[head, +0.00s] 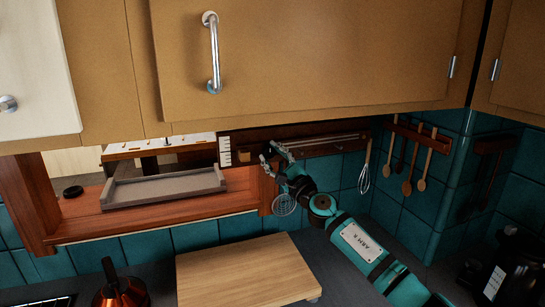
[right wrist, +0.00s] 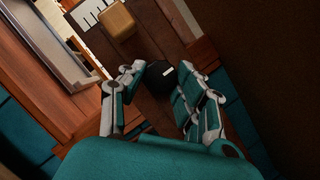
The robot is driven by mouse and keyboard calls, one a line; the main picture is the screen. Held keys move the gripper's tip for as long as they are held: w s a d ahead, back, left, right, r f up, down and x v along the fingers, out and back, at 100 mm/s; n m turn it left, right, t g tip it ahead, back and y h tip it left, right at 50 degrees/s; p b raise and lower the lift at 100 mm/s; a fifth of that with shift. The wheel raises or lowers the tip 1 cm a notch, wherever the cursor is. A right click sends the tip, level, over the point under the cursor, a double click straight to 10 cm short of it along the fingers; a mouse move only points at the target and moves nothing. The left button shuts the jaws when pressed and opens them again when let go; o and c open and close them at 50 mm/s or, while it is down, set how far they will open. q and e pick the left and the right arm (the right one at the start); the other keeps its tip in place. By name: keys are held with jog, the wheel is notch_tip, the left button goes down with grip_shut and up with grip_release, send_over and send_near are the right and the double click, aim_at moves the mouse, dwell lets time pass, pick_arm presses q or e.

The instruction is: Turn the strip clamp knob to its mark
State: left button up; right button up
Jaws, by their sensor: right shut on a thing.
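The black round knob (right wrist: 158,75) sits on a dark brown wooden strip (right wrist: 145,52) under the wall cabinet. It has a short white line near its right edge. My right gripper (head: 272,155) is shut on the knob, one finger on each side of it in the right wrist view. In the head view the fingers hide most of the knob. A white scale with dark ticks (head: 225,152) is at the strip's left end, and a tan block (right wrist: 117,20) shows near it in the wrist view. My left gripper is not in view.
The tan cabinet (head: 310,60) hangs just above my right gripper. A whisk (head: 364,172), a skimmer (head: 284,204) and several wooden spoons hang nearby. A grey tray (head: 165,189) stands on the wooden sill at left. A cutting board (head: 243,272) lies on the counter below.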

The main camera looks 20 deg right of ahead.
grip_shut()
